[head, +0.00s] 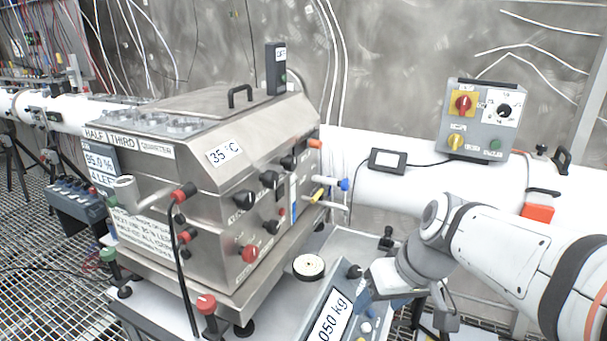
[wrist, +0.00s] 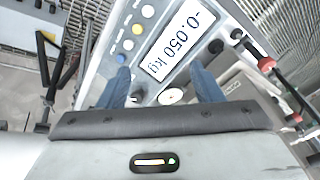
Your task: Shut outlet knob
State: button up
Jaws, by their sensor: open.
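A steel machine (head: 215,160) stands left of centre with several knobs on its front. A red knob (head: 249,253) sits low on that face, with black knobs (head: 269,179) above it. Red-ended fittings (head: 184,193) are on its left side by a grey spout (head: 127,190). The labels are too small to tell which one is the outlet knob. My gripper (head: 366,304) is to the right of the machine, low over the scale and apart from the knobs. In the wrist view my gripper (wrist: 162,86) is open, its blue fingers spread, with nothing held between them.
A scale (head: 330,318) in front of the machine reads -0.050 kg; its display also shows in the wrist view (wrist: 178,42). A round white disc (head: 308,266) sits beside it. A grey control box (head: 482,120) with red and yellow switches is at back right. A red-topped post (head: 206,304) stands front left.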

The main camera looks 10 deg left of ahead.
jog(key=w+a+r+n+y, duration=0.5)
jog(key=w+a+r+n, duration=0.15)
jog(key=w+a, duration=0.35)
jog(key=n+t+y, duration=0.2)
jog(key=n+y, duration=0.2)
send_near(275, 179)
jog(key=a+f, duration=0.1)
jog(key=shift+y, duration=0.3)
jog(key=p+x, duration=0.2)
jog(key=x, duration=0.6)
jog(key=shift+w+p, duration=0.2)
jog(key=shift+p, duration=0.1)
jog(key=shift+c, duration=0.3)
jog(key=c, duration=0.9)
